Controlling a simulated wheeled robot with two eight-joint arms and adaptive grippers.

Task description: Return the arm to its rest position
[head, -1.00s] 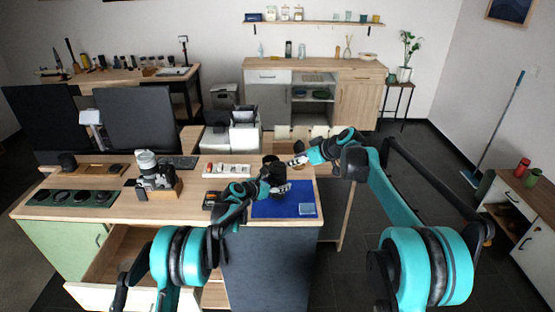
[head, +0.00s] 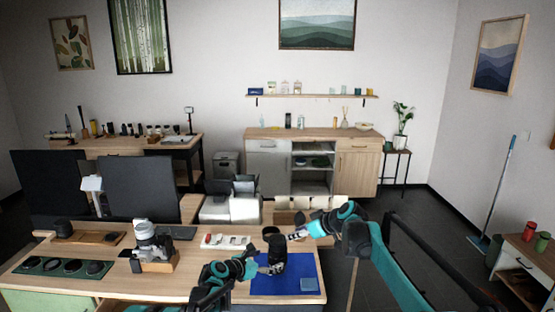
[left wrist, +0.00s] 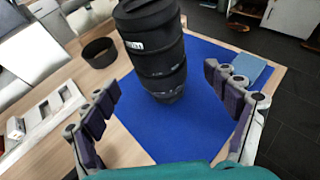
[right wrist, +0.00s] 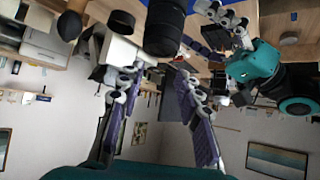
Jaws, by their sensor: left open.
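A black camera lens (head: 279,250) stands upright on a blue mat (head: 262,287) at the table's right end. It also shows in the left wrist view (left wrist: 155,50) and at the top of the right wrist view (right wrist: 163,25). My left gripper (head: 274,268) is open at the near side of the lens. In the left wrist view its fingers (left wrist: 168,100) are spread wide, with the lens beyond them. My right gripper (head: 295,237) is at the right far side of the lens. In the right wrist view its fingers (right wrist: 155,78) are apart, with nothing between them.
A black ring-shaped piece (left wrist: 99,52) lies beside the mat. A camera (head: 152,243) sits on a wooden stand at the left.

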